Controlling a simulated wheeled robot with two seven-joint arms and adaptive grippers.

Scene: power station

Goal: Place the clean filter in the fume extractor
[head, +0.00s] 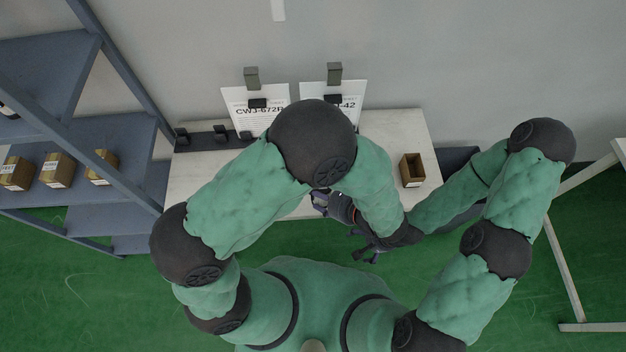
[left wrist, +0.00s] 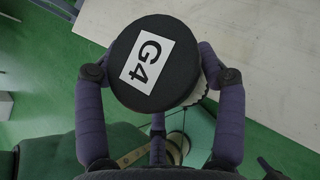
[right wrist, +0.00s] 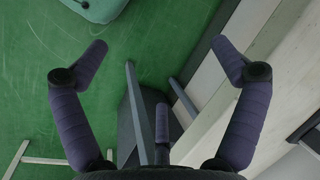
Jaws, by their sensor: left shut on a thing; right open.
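The filter (left wrist: 140,62) is a round piece with a black end cap marked G4 on a white label and a pale pleated edge showing beside it. My left gripper (left wrist: 160,80) is shut on it, with fingers on both sides. In the head view my arms hide much of that gripper and filter. My right gripper (head: 366,252) is open and empty over the green floor in front of the table. In the right wrist view its fingers (right wrist: 160,46) are spread with nothing between them. I cannot make out the fume extractor in any view.
A pale table (head: 400,125) stands by the wall, with an open brown box (head: 412,172) at its right. Clipped sheets (head: 258,105) stand at its back, and small black items (head: 220,133) line its back left. A blue-grey shelf (head: 130,135) with boxes is at left.

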